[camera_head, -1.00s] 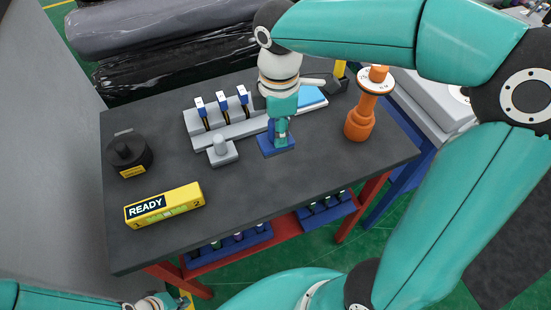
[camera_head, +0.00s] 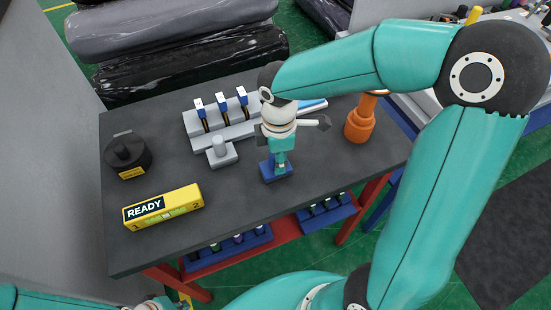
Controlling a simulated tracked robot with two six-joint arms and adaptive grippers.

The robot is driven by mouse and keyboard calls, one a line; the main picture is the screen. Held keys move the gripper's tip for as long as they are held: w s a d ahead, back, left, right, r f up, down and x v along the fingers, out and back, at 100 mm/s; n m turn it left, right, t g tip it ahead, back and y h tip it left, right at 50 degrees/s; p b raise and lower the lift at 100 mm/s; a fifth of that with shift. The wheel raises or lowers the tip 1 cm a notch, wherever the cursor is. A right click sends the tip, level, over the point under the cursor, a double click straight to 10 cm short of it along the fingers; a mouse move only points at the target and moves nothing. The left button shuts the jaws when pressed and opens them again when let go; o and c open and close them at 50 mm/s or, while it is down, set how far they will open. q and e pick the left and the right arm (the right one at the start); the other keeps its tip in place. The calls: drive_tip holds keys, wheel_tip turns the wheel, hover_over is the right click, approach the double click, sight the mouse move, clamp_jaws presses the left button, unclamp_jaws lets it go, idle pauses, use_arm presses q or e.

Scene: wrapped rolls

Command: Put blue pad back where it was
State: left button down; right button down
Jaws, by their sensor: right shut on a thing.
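My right gripper (camera_head: 278,160) points down over the middle of the table and is shut on the blue pad (camera_head: 275,172). The pad is a small dark blue block, partly hidden by the fingers; I cannot tell whether it touches the tabletop. Behind the gripper, a lighter blue flat piece (camera_head: 313,106) shows at the right end of the grey rack (camera_head: 232,133), partly hidden by my arm. My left gripper (camera_head: 158,303) is only partly in view at the bottom left edge; its fingers are unclear.
The grey rack holds several blue-topped plugs (camera_head: 221,99). A grey knobbed block (camera_head: 220,152) stands left of the gripper. A black round container (camera_head: 128,154), a yellow READY box (camera_head: 163,207) and an orange post (camera_head: 361,121) stand on the dark table (camera_head: 225,215). Its front middle is clear.

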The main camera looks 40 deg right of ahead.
drive_tip(key=shift+f, duration=0.15)
drive_tip(key=c, duration=0.9)
unclamp_jaws()
drive_tip(key=shift+o, duration=0.2)
drive_tip(key=shift+r, duration=0.3)
wheel_tip(320, 180, up, 12)
drive_tip(key=shift+f+p, duration=0.15)
drive_tip(key=shift+p, duration=0.3)
